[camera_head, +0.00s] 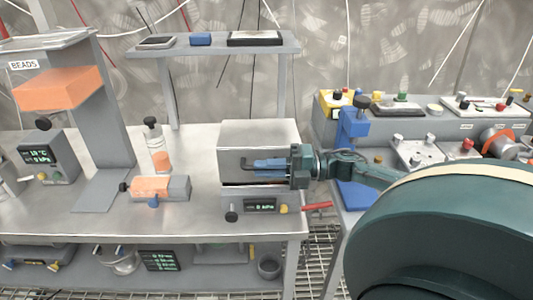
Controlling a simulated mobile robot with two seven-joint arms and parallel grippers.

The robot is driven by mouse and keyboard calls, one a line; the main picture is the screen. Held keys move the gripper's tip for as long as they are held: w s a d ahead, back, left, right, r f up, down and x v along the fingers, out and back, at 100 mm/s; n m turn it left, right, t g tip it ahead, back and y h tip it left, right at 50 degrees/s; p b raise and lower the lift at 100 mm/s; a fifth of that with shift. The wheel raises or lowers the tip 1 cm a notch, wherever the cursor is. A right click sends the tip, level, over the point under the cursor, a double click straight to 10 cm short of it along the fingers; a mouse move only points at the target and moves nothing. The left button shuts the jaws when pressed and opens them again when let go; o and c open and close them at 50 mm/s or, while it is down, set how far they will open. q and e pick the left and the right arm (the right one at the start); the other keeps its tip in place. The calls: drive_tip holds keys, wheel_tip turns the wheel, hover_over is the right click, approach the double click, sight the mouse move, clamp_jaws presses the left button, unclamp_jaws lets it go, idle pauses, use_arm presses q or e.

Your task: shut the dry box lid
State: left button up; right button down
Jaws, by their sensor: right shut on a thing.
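The dry box stands on the bench at the centre, a grey box with a small display on its front base (262,206). Its pale grey lid (258,135) sits over the base, with a thin dark gap between them along the front. My right gripper (258,165) reaches in from the right and is at the lid's front face. Its blue fingers are shut on the lid's dark handle (243,163), which they partly hide. My left gripper is not in view.
An orange-and-grey device (161,188) and a clear bottle with a black cap (155,145) stand to the left of the dry box. A red lever (318,206) sticks out near the bench's right edge. A raised shelf (215,48) stands behind. The front bench top is clear.

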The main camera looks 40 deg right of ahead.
drive_tip(key=shift+s+a+f, duration=0.1)
drive_tip(key=shift+s+f, duration=0.05)
drive_tip(key=shift+f, duration=0.3)
drive_tip(key=shift+s+a+f, duration=0.1)
drive_tip(key=shift+f, duration=0.45)
drive_tip(key=c, duration=1.5)
unclamp_jaws()
drive_tip(key=shift+o, duration=0.2)
drive_tip(key=shift+d, duration=0.1)
drive_tip(key=v, duration=1.3)
drive_tip(key=shift+s, duration=0.15)
